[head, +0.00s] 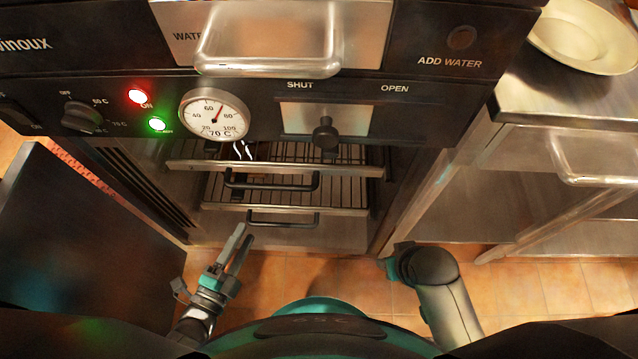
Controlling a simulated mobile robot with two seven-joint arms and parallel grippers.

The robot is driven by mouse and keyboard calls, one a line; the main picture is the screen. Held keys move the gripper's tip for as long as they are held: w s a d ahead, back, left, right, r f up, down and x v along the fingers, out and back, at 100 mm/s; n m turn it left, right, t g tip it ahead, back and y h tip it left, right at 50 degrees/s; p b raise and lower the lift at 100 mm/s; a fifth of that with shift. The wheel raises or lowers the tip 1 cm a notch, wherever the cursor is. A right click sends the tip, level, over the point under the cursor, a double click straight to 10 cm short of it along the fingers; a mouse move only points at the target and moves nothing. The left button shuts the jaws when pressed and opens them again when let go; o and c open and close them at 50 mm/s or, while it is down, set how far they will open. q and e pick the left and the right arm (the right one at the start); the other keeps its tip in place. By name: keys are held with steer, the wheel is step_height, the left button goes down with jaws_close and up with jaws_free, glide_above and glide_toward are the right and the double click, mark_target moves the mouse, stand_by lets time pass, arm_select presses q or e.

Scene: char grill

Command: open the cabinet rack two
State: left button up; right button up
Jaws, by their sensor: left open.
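The cabinet (393,200) under the control panel stands open at the front, with two wire racks inside. The upper rack (350,171) has a black bar handle (272,184). The lower rack (345,210) has a similar black handle (284,222). Both racks appear empty. No label tells me which is rack two. My left gripper (245,232) is open and empty, its fingers pointing up toward the left end of the lower handle. I cannot tell whether it touches that handle. Part of my right arm shows at lower right; its fingertips are not visible.
A dark open door panel (85,230) stands at left. The control panel has a temperature dial (213,115), a black knob (326,134) and a clear-handled water drawer (270,40) above. A steel counter (540,100) with a plate (590,35) is at right. Tiled floor (540,290) is bare.

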arm_select(q)
steer(key=w+d+r+m+t+h+b, duration=0.1)
steer(key=w+d+r+m+b, duration=0.1)
steer(key=w, duration=0.5)
steer(key=w+d+r+m+t+h+b, duration=0.1)
steer(key=w+d+r+m+b, duration=0.1)
steer(key=w+d, duration=0.3)
steer(key=shift+w+r+h+b, duration=0.3)
steer(key=shift+w+b, duration=0.35)
steer(key=shift+w, duration=0.2)
arm_select(e)
steer(key=shift+t, duration=0.6)
steer(key=r, duration=0.5)
steer(key=shift+w+r, duration=0.4)
arm_select(q)
steer(key=shift+d, duration=0.1)
steer(key=shift+c, duration=0.2)
jaws_close()
